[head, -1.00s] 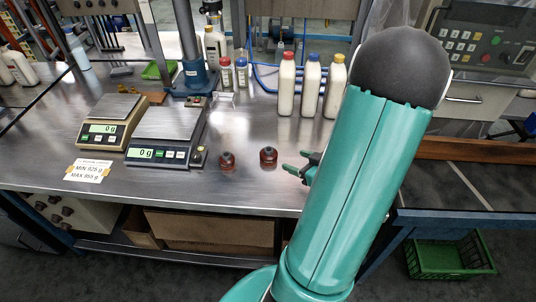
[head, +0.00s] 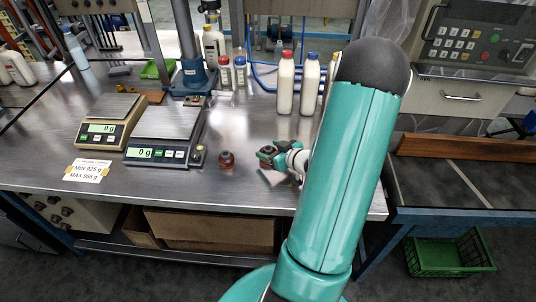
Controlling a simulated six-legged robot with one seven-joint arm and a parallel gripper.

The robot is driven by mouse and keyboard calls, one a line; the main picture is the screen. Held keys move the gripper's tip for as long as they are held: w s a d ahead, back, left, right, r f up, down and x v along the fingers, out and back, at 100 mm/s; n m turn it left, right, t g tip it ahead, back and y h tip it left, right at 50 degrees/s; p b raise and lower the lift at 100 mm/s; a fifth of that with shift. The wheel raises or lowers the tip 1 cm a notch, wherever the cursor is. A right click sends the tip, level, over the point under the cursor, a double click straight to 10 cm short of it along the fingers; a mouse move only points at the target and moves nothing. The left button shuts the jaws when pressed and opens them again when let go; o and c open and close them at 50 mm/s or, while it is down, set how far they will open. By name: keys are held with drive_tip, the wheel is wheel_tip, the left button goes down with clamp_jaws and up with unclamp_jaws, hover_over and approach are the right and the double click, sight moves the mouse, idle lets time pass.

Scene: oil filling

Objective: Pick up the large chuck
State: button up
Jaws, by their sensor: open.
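Two dark red-brown chucks stand on the steel bench. The left chuck (head: 226,160) is in plain view, upright and apart from my gripper. The right chuck, which looked slightly larger in the earlier frame, is now mostly hidden at my gripper. My gripper (head: 268,154) is open, with its green fingers at the right chuck's place. I cannot tell whether the fingers touch it. My green arm comes in from the right and hides part of the bench.
Two scales (head: 157,153) reading 0 g stand to the left, with a paper weight label (head: 87,170) in front. White bottles (head: 285,85) with coloured caps stand behind my gripper. Small bottles (head: 225,74) stand near a blue-based press. The bench front between label and arm is clear.

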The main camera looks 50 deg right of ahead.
drive_tip(key=shift+s, duration=0.1)
drive_tip(key=c, duration=1.2)
drive_tip(key=shift+f, duration=0.1)
clamp_jaws()
